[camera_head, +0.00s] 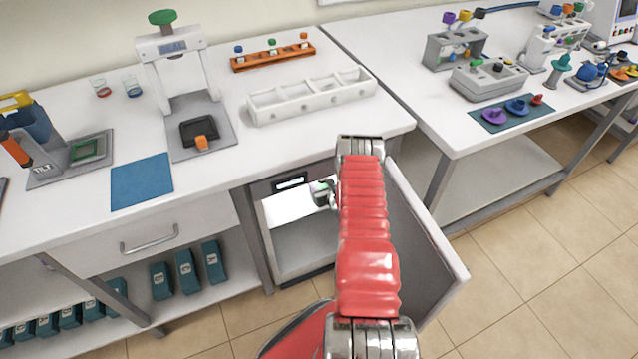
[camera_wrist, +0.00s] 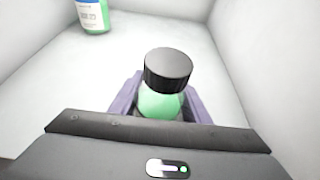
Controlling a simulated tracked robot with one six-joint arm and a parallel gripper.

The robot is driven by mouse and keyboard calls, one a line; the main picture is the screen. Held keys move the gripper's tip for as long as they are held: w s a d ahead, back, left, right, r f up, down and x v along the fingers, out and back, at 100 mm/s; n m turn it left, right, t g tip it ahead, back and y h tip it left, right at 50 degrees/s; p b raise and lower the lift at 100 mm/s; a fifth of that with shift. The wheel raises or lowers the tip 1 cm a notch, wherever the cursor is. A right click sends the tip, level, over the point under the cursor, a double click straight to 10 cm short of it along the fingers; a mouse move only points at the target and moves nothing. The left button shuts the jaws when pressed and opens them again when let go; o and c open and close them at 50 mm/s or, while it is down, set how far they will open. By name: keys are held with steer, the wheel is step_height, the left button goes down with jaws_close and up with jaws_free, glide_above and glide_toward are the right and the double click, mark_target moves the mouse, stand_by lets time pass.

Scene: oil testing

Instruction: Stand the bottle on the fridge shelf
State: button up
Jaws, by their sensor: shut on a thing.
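The bottle (camera_wrist: 160,103) has a black cap and a green body. It sits between the jaws of my gripper (camera_wrist: 158,98), which is shut on it, inside the white fridge compartment in the wrist view. The pale fridge shelf (camera_wrist: 62,75) lies below and beyond it. Whether the bottle's base touches the shelf is hidden. In the head view my red arm reaches into the open fridge (camera_head: 300,245) under the bench, and my gripper (camera_head: 325,193) shows only in part beside the arm.
A second bottle (camera_wrist: 92,14) with a green body and a white and blue label stands at the far left of the shelf. The fridge door (camera_head: 425,240) hangs open to the right of my arm. White walls close in the compartment on the right.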

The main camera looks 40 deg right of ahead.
steer(key=o, duration=1.1)
steer(key=shift+c, duration=0.2)
steer(key=shift+s+r, duration=0.1)
steer(key=v, duration=1.2)
